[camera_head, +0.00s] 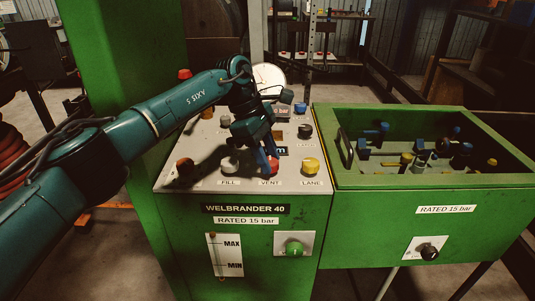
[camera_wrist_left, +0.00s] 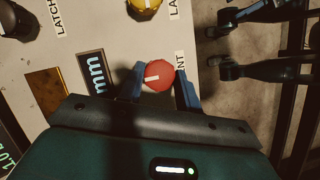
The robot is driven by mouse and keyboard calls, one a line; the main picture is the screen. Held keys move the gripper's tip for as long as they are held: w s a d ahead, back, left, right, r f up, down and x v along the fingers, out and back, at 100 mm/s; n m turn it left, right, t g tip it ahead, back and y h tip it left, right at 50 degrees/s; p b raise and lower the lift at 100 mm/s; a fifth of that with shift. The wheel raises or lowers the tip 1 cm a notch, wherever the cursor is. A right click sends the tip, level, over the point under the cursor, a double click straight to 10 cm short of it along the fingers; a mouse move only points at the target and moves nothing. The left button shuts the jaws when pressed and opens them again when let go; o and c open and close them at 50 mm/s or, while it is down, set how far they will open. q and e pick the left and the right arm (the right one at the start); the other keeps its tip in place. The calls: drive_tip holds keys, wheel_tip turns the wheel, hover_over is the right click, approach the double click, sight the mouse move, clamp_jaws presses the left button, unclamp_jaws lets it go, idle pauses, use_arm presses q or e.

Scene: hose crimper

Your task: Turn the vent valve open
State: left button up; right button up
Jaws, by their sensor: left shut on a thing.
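The vent valve is a red knob (camera_head: 273,166) above the label VENT on the sloping pale panel (camera_head: 205,182) of the green machine. In the left wrist view the red knob (camera_wrist_left: 158,76) carries a white mark on its face. My left gripper (camera_head: 267,161) reaches down to it from above. Its blue fingers stand on either side of the knob, and the gripper is shut on it. The fingers and wrist hide part of the knob in the head view. My right gripper is not in view.
A white knob (camera_head: 230,165) labelled FILL is left of the vent knob, and a yellow knob (camera_head: 311,165) labelled LANE is right. A black knob (camera_head: 305,130) and a round gauge (camera_head: 269,76) stand behind. A green open-topped box (camera_head: 428,188) holds several fittings.

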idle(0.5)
use_arm(q)
drive_tip(key=o, duration=1)
drive_tip(key=shift+c, duration=0.2)
drive_tip(key=shift+r, duration=0.1)
drive_tip(key=p+v, duration=0.1)
drive_tip(key=v, duration=1.2)
